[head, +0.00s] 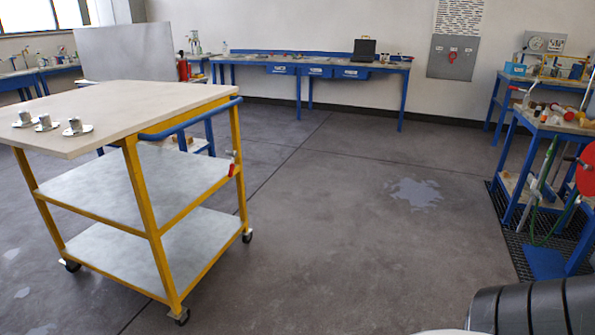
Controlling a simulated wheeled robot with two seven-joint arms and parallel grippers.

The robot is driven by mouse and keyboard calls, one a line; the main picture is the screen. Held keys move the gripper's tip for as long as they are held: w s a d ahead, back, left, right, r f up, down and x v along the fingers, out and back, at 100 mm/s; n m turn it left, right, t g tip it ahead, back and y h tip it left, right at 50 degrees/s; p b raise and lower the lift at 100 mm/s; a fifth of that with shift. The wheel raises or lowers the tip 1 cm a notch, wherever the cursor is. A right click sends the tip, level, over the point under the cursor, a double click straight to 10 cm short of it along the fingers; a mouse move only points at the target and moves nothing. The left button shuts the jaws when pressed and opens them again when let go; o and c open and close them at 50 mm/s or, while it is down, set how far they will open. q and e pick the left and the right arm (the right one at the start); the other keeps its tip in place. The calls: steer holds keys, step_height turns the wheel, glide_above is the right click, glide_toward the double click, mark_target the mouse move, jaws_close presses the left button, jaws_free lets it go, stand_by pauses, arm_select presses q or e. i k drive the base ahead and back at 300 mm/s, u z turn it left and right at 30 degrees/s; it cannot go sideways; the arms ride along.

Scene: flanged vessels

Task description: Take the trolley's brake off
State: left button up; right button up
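The trolley (133,174) stands at the left of the head view, with a yellow frame, a pale top and two grey shelves. A blue push handle (190,120) runs along its right end. A small red part (231,169), which looks like a brake lever, sits on the right rear post below the handle; its setting is too small to tell. Dark castors show at the feet, one at the front (181,317) and one at the right rear (247,236). Neither of my grippers is in view.
Three small metal flanged pieces (75,127) stand on the trolley's top. The floor (340,220) right of the trolley is open, with a pale wet-looking patch (414,192). Blue benches (310,68) line the back wall. A cluttered blue bench (550,125) stands at right beside a black grating (520,245).

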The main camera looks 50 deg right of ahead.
mark_target(232, 165)
steer(key=z, duration=0.75)
steer(key=k, duration=1)
steer(key=i, duration=0.65)
steer(key=u, duration=0.65)
steer(key=i, duration=0.75)
steer(key=z, duration=0.9)
steer(key=i, duration=0.45)
steer(key=z, duration=0.45)
